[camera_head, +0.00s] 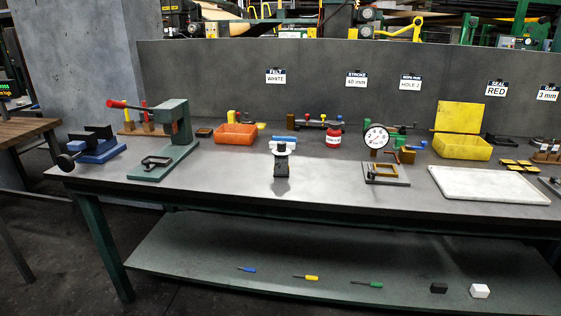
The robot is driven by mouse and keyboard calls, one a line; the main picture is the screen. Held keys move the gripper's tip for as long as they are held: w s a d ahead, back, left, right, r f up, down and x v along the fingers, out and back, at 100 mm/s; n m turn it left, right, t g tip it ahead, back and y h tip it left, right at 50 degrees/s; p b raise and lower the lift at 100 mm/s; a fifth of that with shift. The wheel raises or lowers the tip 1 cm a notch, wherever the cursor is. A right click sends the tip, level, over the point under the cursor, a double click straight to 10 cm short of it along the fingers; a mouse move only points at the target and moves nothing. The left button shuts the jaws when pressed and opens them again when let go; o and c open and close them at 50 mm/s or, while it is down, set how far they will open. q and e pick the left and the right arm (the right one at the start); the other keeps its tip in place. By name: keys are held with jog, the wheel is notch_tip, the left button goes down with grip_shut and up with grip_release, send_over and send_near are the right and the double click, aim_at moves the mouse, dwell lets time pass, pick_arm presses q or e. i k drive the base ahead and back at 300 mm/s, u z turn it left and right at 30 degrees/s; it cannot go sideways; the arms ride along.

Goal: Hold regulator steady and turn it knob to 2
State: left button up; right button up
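A small upright device with a white, wing-like top and a dark body (281,168) stands in the middle of the workbench; it may be the regulator. A small black cap, possibly its knob, sits on its top, but the marks and setting are too small to read. A round white dial with dark marks (376,137) stands to its right above a grey base plate with a brass-coloured frame (384,171). I cannot tell for certain which one is the regulator. Neither of my grippers is in view.
A green press with a red handle (170,135) and a blue vise (95,147) stand left on the workbench (225,180). An orange bin (235,134), red bottle (334,137), yellow bin (462,148) and white tray (488,186) are around. The front middle is mostly clear.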

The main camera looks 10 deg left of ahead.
aim_at(282, 145)
jog(key=u, duration=2.1)
jog(key=i, duration=1.5)
jog(key=z, duration=1.1)
